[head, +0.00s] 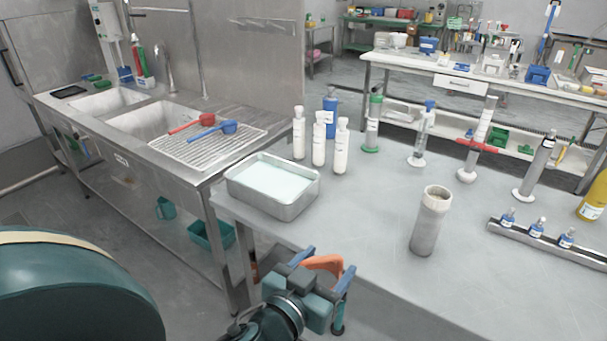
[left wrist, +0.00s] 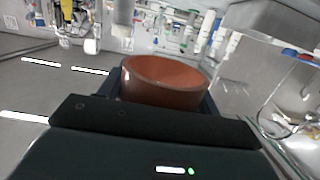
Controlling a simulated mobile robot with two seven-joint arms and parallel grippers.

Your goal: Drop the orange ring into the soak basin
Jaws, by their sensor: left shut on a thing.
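The orange ring (head: 322,262) is held in my left gripper (head: 325,266) at the front edge of the bench in the head view. The gripper's blue-tipped fingers are shut on it from both sides. In the left wrist view the ring (left wrist: 165,82) sits between the fingers, with its open top showing and its lower part hidden by the gripper. The soak basin appears to be the metal tray (head: 258,202) of pale liquid at the bench's left end. The ring is in front of it and to the right, apart from it. My right gripper is not in view.
A grey cylinder (head: 428,228) stands on the bench to the right of the ring. White bottles (head: 319,153) stand just behind the basin. The bench between basin and cylinder is clear.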

